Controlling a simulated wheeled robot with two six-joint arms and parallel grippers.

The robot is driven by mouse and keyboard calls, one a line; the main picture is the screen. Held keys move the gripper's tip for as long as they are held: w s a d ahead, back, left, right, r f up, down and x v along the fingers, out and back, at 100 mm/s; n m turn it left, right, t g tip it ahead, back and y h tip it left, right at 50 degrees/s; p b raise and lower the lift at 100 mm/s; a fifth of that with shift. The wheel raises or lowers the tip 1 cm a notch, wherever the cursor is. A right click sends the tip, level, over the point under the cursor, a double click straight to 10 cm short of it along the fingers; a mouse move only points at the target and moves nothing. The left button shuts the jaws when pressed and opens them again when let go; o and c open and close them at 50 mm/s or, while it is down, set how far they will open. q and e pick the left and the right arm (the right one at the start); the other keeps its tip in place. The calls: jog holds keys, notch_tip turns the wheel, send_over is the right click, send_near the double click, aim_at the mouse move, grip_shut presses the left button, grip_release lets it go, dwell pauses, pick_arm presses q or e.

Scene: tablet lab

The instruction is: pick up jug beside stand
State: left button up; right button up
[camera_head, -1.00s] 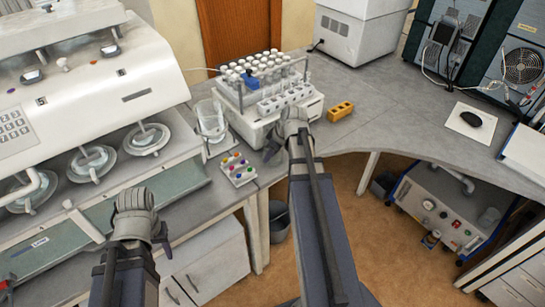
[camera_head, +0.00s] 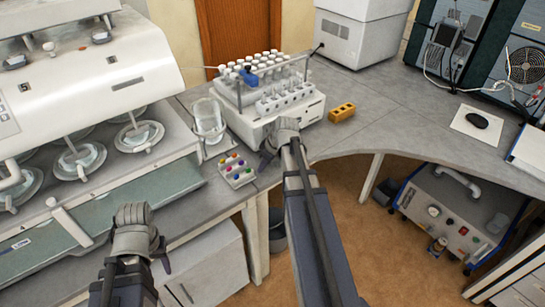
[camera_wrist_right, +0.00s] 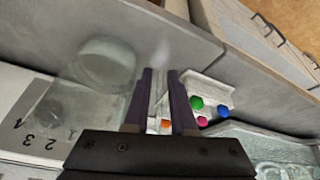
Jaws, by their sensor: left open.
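The clear glass jug (camera_head: 208,120) stands upright on the counter, just left of the stand (camera_head: 268,88), a white-based rack full of capped tubes. In the right wrist view a clear round glass shape, apparently the jug (camera_wrist_right: 103,65), is left of the fingers and apart from them. My right gripper (camera_head: 268,152) is in front of the stand, to the right of and nearer than the jug. In the wrist view its fingers (camera_wrist_right: 160,95) are apart with nothing held between them. My left gripper (camera_head: 150,250) is low at the left, open and away from the jug.
A large white machine with glass vessels (camera_head: 75,155) blocks the left. The counter at the right has free room.

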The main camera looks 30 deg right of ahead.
jog(key=shift+c, duration=0.3)
grip_shut()
dwell(1.1)
